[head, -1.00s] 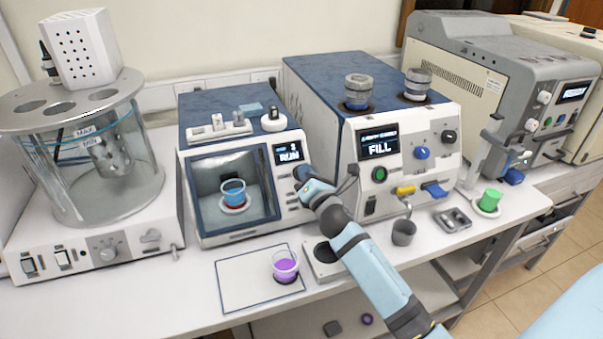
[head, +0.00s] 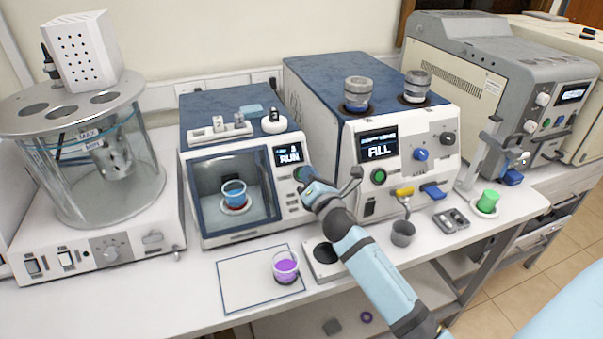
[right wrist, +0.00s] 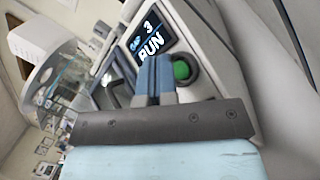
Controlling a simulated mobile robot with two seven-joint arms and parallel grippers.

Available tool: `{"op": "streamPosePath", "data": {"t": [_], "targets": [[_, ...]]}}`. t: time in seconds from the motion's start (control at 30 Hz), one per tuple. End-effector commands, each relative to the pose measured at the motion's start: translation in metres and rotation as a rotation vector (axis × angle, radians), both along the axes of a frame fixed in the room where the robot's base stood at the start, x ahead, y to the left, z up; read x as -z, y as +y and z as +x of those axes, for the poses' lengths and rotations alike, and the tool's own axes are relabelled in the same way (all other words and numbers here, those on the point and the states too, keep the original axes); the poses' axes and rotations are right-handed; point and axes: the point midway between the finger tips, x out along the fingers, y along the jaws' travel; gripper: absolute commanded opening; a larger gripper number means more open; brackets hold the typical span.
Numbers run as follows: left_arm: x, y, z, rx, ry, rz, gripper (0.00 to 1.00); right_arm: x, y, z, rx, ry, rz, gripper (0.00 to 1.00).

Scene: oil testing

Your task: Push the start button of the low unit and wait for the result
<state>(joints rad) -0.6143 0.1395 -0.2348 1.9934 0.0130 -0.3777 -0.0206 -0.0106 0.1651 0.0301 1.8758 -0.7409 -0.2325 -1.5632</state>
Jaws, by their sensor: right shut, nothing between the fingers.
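The low unit (head: 240,236) is a white box with a blue top and a window. A blue cup (head: 235,190) stands behind the window. Its small screen (head: 288,155) reads RUN, as in the right wrist view (right wrist: 147,40), where a digit 3 shows above. A round green button (right wrist: 181,69) shows beside my fingers in the right wrist view. My right gripper (head: 302,176) is shut and empty, with its tips at the low unit's front panel, right of the window. I cannot tell whether the tips touch the button. My left gripper is not in view.
A taller unit (head: 430,140) with a screen and its own green button stands close on the right. A cup of purple liquid (head: 286,265) stands on the bench in front. A glass bath (head: 105,170) is at left; a green cup (head: 489,200) is at right.

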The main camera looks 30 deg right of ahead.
Motion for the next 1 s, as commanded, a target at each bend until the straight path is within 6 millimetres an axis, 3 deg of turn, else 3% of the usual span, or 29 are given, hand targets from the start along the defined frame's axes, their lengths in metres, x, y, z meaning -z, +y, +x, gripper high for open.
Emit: {"op": "streamPosePath", "data": {"t": [0.43, 1.0], "targets": [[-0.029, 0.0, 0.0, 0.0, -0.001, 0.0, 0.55, -0.027, 0.008, -0.032, 0.0, 0.0, 0.0, 0.0], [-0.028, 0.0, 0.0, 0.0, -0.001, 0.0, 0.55, -0.027, 0.008, -0.034, 0.0, 0.0, 0.0, 0.0]]}}
